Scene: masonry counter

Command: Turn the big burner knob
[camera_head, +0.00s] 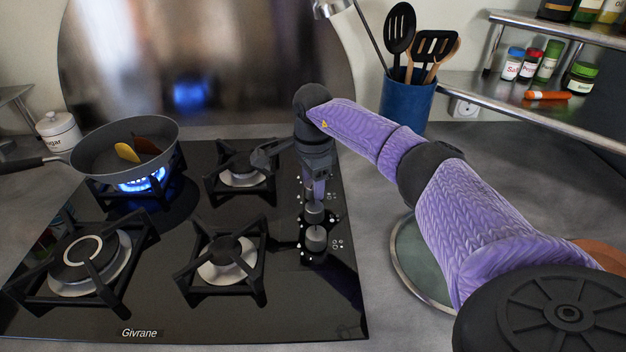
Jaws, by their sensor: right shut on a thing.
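The black glass cooktop (180,325) has a row of dark grey burner knobs along its right side. Two knobs, one nearer (316,239) and one farther (315,212), show clearly. My right gripper (316,188) points down over the row, just behind these two, and is shut on a burner knob that its fingers and wrist mostly hide. I cannot tell which burner that knob serves. The large front-left burner (82,258) shows no flame. My left gripper is out of view.
A blue utensil crock (406,104) stands behind my right arm. A glass lid (412,262) lies under the arm. A metal spice shelf (520,98) is at the right.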

